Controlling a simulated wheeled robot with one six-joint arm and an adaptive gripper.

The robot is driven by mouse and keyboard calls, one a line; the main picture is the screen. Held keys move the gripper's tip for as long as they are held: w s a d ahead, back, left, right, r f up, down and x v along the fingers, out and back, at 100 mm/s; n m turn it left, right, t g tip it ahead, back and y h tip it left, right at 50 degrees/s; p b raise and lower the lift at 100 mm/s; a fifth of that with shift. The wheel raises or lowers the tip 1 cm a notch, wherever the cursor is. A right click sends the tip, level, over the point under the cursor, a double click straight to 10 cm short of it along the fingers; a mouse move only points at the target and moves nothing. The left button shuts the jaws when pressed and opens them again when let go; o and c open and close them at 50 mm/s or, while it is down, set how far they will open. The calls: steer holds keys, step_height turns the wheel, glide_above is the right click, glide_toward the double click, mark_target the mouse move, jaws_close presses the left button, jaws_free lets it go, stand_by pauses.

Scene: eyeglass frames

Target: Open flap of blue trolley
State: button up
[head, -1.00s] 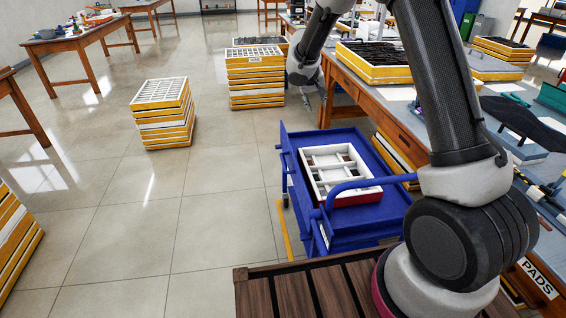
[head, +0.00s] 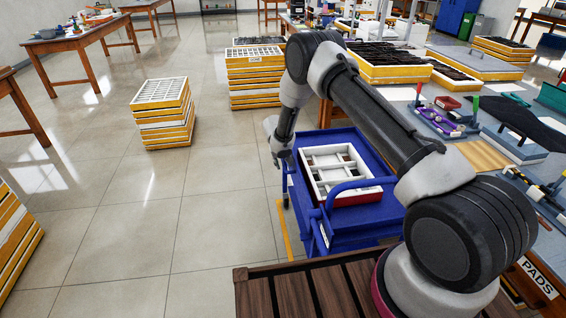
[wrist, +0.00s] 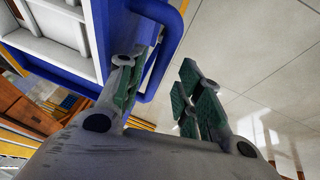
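The blue trolley (head: 352,222) stands to the right of centre in the head view, with a blue bar handle at its near side. Its left side panel (head: 297,196) is partly hidden by my gripper (head: 281,160), which points down at that side. In the wrist view, my gripper (wrist: 160,95) is open, its green-padded fingers apart. A blue panel (wrist: 112,22) and a curved blue bar (wrist: 172,55) lie beside and beyond the left finger. Contact cannot be told. I cannot tell for sure which panel is the flap.
A white-and-red compartment tray (head: 312,176) sits in the trolley. Stacks of yellow-and-white trays (head: 163,121) stand on the floor to the left and behind. A cluttered workbench (head: 480,155) is on the right.

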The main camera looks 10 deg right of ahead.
steer(key=shift+w+f, duration=0.15)
steer(key=shift+f, duration=0.2)
steer(key=shift+d, duration=0.1)
jaws_close()
